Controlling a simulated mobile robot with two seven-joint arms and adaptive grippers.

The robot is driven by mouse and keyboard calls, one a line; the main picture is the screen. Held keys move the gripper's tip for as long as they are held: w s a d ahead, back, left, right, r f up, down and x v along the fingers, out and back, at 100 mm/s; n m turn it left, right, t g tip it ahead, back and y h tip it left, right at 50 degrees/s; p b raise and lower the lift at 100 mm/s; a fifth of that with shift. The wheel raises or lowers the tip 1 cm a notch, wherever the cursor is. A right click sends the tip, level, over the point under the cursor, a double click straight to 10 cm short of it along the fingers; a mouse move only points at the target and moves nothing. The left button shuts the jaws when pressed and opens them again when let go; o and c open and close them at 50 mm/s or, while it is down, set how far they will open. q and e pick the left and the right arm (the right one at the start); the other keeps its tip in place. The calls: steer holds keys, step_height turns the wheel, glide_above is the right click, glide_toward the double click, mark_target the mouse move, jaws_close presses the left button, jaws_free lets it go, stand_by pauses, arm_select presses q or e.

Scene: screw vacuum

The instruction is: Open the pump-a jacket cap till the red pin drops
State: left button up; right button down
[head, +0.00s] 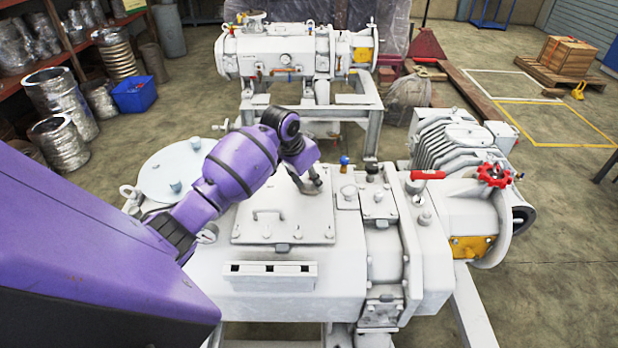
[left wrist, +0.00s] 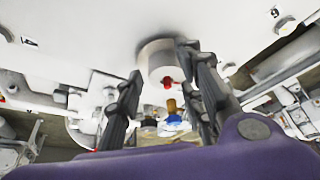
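In the left wrist view a short white round cap (left wrist: 157,58) sits against a white surface, with a small red pin (left wrist: 167,82) showing at its lower edge. My left gripper (left wrist: 159,61) is open, with one dark finger on each side of the cap. The right finger overlaps the cap's edge in the picture; I cannot tell whether it touches. In the head view my left gripper (head: 312,186) reaches down over the right part of the pump's top plate (head: 270,222); the cap cannot be made out there. My right gripper is not in view.
A blue-topped knob (head: 344,161) and a black-topped knob (head: 371,169) stand close to the right of my gripper. Farther right are a red lever (head: 428,175) and a red handwheel (head: 494,174). A second white pump (head: 290,52) stands behind.

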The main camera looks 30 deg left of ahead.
arm_select(q)
steer(key=shift+o, duration=0.7)
steer(key=shift+s+d+f, duration=0.1)
steer(key=shift+d+f, duration=0.15)
steer(key=shift+f, duration=0.05)
steer(key=shift+a+r, duration=0.1)
steer(key=shift+a, duration=0.1)
steer(key=shift+r, duration=0.25)
steer(key=v, duration=1.1)
steer(key=shift+r, duration=0.3)
steer(key=shift+s, duration=0.1)
steer(key=shift+f, duration=0.1)
